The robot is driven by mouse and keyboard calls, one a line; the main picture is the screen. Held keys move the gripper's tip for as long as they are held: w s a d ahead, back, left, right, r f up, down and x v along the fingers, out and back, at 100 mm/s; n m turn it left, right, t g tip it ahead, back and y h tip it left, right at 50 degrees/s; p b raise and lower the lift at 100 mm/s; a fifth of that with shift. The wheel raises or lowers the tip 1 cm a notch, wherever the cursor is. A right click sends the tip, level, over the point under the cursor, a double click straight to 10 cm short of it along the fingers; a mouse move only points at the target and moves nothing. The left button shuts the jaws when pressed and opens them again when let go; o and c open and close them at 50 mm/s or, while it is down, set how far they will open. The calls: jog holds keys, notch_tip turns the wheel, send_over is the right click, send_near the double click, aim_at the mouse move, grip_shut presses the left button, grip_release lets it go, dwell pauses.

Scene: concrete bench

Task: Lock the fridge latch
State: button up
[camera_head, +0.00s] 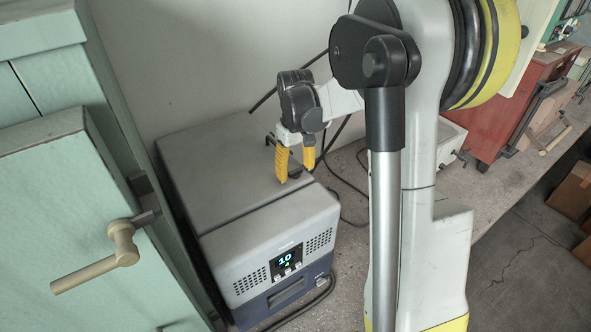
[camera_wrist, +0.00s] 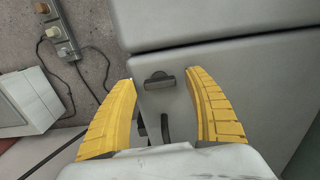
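The fridge (camera_head: 270,240) is a small grey box with a dark blue base and a lit display reading 10. Its lid looks closed, with a seam across the top. In the wrist view, a small dark latch (camera_wrist: 159,80) sits on the grey fridge surface (camera_wrist: 225,25) near a corner, beside the seam. My gripper (camera_head: 295,174) is over the right side of the fridge top. Its yellow fingers are apart, and the latch lies between the fingertips in the wrist view. I cannot tell whether they touch it. A dark slot or strip (camera_wrist: 165,128) shows below the latch.
A green cabinet with a beige handle (camera_head: 122,245) stands close on the left. A wall is behind the fridge. Cables and a power strip (camera_wrist: 58,32) lie on the bench beside it. A white box (camera_wrist: 38,98) and a red cabinet (camera_head: 520,90) stand further right in the head view.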

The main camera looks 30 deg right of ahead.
aim_at(295, 171)
jog(key=shift+r, duration=0.1)
notch_tip(295, 171, up, 12)
dwell(0.5)
dwell(0.5)
